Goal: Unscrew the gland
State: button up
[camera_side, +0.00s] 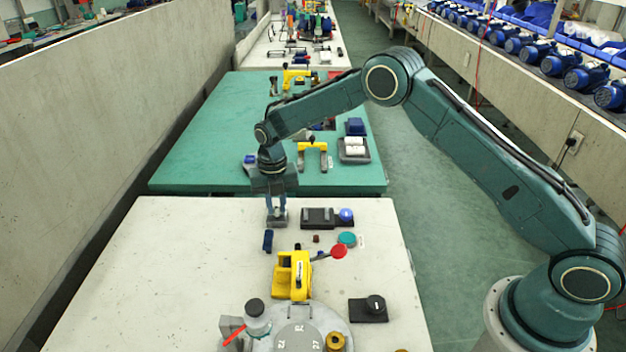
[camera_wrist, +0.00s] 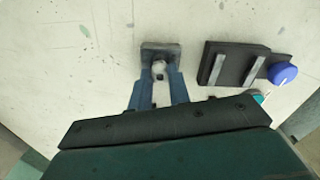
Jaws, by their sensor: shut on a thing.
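My gripper (camera_side: 277,211) points down over the far part of the pale table. Its two blue fingers also show in the wrist view (camera_wrist: 159,80), closed around a small pale round piece (camera_wrist: 159,68). That piece is at a small dark grey block (camera_wrist: 150,48), which also shows under the fingertips in the side view (camera_side: 277,221). The fingers hide part of the piece, and I cannot tell whether it is the gland. A brass ring-shaped part (camera_side: 335,341) sits at the near edge, on or beside a grey round plate (camera_side: 299,337), far from my gripper.
A black holder with two light bars (camera_side: 320,218) and a blue knob (camera_side: 346,215) stands right of my gripper. A yellow fixture (camera_side: 292,276), a red disc (camera_side: 339,251), a teal disc (camera_side: 347,239) and a black box (camera_side: 368,309) stand nearer. The table's left side is clear.

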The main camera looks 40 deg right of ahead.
jog(key=o, duration=0.6)
jog(key=shift+o, duration=0.2)
jog(key=shift+r, duration=0.2)
jog(key=shift+r, duration=2.1)
jog(key=shift+m, duration=0.3)
